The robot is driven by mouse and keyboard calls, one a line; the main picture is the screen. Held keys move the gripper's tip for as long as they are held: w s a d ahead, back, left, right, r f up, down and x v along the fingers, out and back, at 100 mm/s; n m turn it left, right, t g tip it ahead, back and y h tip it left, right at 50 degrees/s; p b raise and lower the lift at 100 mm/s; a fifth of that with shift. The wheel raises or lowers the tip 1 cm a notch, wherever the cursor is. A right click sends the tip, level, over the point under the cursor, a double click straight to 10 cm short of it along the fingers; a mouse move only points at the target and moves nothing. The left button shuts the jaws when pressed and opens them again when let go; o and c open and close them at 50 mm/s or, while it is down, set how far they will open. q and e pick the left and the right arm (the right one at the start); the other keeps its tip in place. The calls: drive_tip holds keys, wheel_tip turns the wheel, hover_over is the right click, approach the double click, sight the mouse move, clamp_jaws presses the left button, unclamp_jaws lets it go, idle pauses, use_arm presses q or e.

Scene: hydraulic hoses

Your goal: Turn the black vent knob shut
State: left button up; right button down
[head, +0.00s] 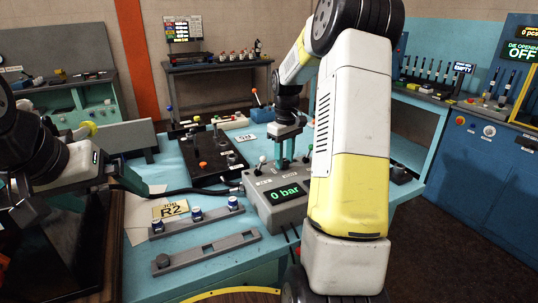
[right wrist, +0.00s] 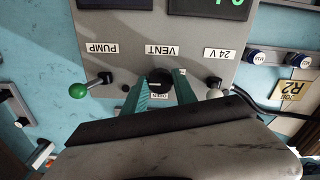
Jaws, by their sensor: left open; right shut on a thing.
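The black vent knob (right wrist: 159,82) sits on the grey control box under the VENT label in the right wrist view, which shows the panel upside down. The teal fingers of my right gripper (right wrist: 161,90) stand on both sides of the knob, shut on it. A small white label, partly hidden by the gripper, lies beside the knob. In the head view, my right gripper (head: 285,146) reaches down onto the control box (head: 277,213), whose display reads 0 bar; the knob is hidden there. My left gripper (head: 133,181) is open at the left, above the bench.
A green-balled lever (right wrist: 79,90) at PUMP and a white-tipped lever (right wrist: 214,93) at 24 V flank the knob. A black hose (head: 198,190) runs to the box. A rail with blue caps (head: 197,215), a grey bar (head: 207,252) and a black plate (head: 205,160) lie nearby.

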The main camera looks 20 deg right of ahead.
sight(284, 161)
drive_tip(key=c, duration=1)
unclamp_jaws()
wheel_tip(284, 161, up, 8)
drive_tip(key=shift+f, duration=0.1)
drive_tip(key=s+a+r+m+t, duration=0.1)
drive_tip(key=s+a+r+t, duration=0.1)
drive_tip(key=s+a+r, duration=0.4)
drive_tip(key=s+a+m+t+y, duration=0.1)
drive_tip(key=s+a, duration=0.3)
drive_tip(key=s, duration=0.6)
drive_tip(key=s+a+m+t+y, duration=0.1)
drive_tip(key=s+a+m+t, duration=0.1)
drive_tip(key=s, duration=0.7)
drive_tip(key=shift+s+a+r+t, duration=0.35)
drive_tip(key=shift+a+t, duration=0.25)
drive_tip(key=shift+a, duration=0.5)
